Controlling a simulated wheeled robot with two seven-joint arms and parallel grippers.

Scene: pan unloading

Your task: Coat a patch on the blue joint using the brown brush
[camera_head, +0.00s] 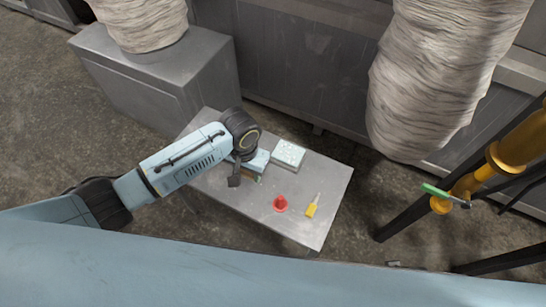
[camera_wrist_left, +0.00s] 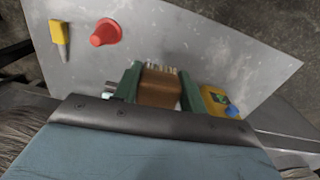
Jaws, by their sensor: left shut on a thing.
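My left gripper (camera_wrist_left: 160,88) has green fingers and is shut on the brown brush (camera_wrist_left: 160,88), whose pale bristles show beyond the fingertips in the left wrist view. In the head view my left arm comes in from the left and its gripper is over the metal table; the brush is not clear there. In the wrist view a small blue part (camera_wrist_left: 232,111) sits by a yellow thing (camera_wrist_left: 213,97) right of the gripper; I cannot tell what it belongs to. I cannot pick out the blue joint for certain. My right gripper is not in view.
A grey metal table (camera_head: 325,180) holds a red cone (camera_head: 280,204), a yellow-handled tool (camera_head: 312,207) and a pale speckled box (camera_head: 288,154). A yellow pipe (camera_head: 520,140) with a green handle (camera_head: 437,191) stands at right. Large wrapped columns (camera_head: 430,75) stand behind.

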